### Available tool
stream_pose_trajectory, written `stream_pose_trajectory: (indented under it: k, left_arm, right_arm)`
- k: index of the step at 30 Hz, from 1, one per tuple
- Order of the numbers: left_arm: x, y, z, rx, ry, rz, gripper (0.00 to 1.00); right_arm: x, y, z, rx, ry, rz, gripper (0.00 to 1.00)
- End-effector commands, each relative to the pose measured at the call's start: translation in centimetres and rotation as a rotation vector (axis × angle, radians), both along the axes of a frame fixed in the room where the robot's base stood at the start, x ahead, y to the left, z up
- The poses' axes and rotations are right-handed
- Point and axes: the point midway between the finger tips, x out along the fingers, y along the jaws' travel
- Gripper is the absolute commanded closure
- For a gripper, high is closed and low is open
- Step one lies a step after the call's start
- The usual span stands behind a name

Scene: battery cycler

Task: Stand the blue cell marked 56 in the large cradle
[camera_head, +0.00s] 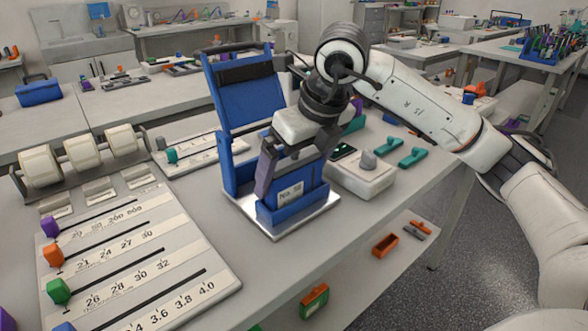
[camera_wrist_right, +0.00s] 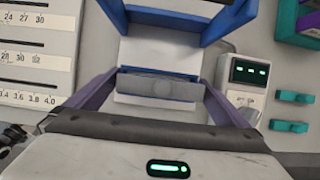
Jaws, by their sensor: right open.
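The large blue cradle (camera_head: 228,160) stands on a bright metal base plate (camera_head: 250,226), its tall back panel (camera_head: 245,100) upright. A blue block with a white label (camera_head: 290,197) that reads about "No. 56" sits low at its front; I cannot tell how deep it is seated. My right gripper (camera_head: 285,172) is over the cradle, pointing down, with its purple-grey fingers apart. In the right wrist view, the fingers (camera_wrist_right: 160,95) straddle a grey bar (camera_wrist_right: 160,84), and blue cradle parts (camera_wrist_right: 182,22) show beyond. My left gripper is out of view.
A slider panel (camera_head: 130,250) with coloured knobs and white rollers (camera_head: 80,152) is to the left. A white device with a green display (camera_head: 355,175) stands close right of the cradle, with teal clips (camera_head: 413,157) beyond. The table's front edge is near.

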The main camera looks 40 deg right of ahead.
Motion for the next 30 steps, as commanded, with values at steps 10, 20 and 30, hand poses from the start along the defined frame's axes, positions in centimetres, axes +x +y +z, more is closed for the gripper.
stream_pose_trajectory:
  k: [10,20,30]
  left_arm:
    - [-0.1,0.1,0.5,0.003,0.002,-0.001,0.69]
    - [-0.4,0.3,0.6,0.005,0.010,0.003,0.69]
    - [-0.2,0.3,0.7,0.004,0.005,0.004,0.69]
  right_arm:
    - [-2.5,-0.2,6.6,0.001,-0.007,0.001,0.00]
    - [-4.3,-0.3,10.7,0.000,-0.003,0.001,0.00]
    - [-4.5,-0.4,10.9,0.000,-0.001,0.000,0.00]
